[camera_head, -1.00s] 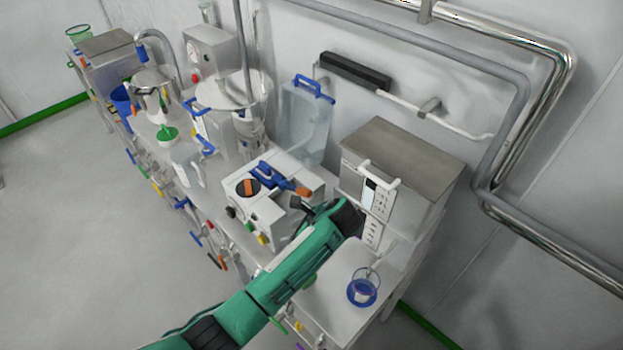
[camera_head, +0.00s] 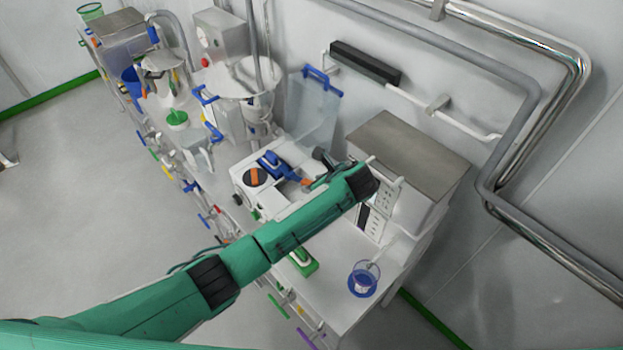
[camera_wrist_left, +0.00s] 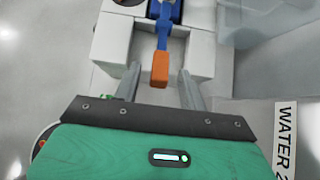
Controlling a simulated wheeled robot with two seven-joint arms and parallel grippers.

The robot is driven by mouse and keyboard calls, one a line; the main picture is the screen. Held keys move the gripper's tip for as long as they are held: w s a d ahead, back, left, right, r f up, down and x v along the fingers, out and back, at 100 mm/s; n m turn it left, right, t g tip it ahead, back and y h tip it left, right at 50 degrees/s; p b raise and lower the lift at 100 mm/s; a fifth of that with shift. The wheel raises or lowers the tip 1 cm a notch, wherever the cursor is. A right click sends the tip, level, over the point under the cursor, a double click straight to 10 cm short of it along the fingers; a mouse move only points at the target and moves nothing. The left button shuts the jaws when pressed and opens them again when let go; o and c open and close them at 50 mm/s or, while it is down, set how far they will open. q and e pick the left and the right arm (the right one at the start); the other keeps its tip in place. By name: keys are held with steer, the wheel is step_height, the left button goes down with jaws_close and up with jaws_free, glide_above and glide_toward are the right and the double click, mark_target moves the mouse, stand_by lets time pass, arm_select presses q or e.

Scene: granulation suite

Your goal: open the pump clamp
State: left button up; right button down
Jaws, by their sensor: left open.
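The pump (camera_head: 240,180) is a white block on the bench with a round black dial bearing an orange bar. Its clamp is a blue lever (camera_head: 273,163) with an orange end (camera_head: 306,182), lying across the pump's top toward my gripper. The lever also shows in the left wrist view (camera_wrist_left: 163,35), its orange end (camera_wrist_left: 160,70) pointing at my gripper. My left gripper (camera_head: 316,176) is open, one finger on each side of the orange end, with gaps visible on both sides. Depth between fingers and lever is hard to judge. My right gripper is out of view.
A grey-topped white cabinet (camera_head: 410,150) stands right of the pump, close to my wrist. A clear container with a blue handle (camera_head: 310,105) stands behind. A blue-rimmed cup (camera_head: 363,281) sits on the bench at the front right. A green-based item (camera_head: 302,263) lies below my forearm.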

mark_target(296, 177)
arm_select(q)
steer(key=shift+x, duration=0.9)
steer(key=shift+w+a+f, duration=0.15)
steer(key=shift+f, duration=0.05)
jaws_close()
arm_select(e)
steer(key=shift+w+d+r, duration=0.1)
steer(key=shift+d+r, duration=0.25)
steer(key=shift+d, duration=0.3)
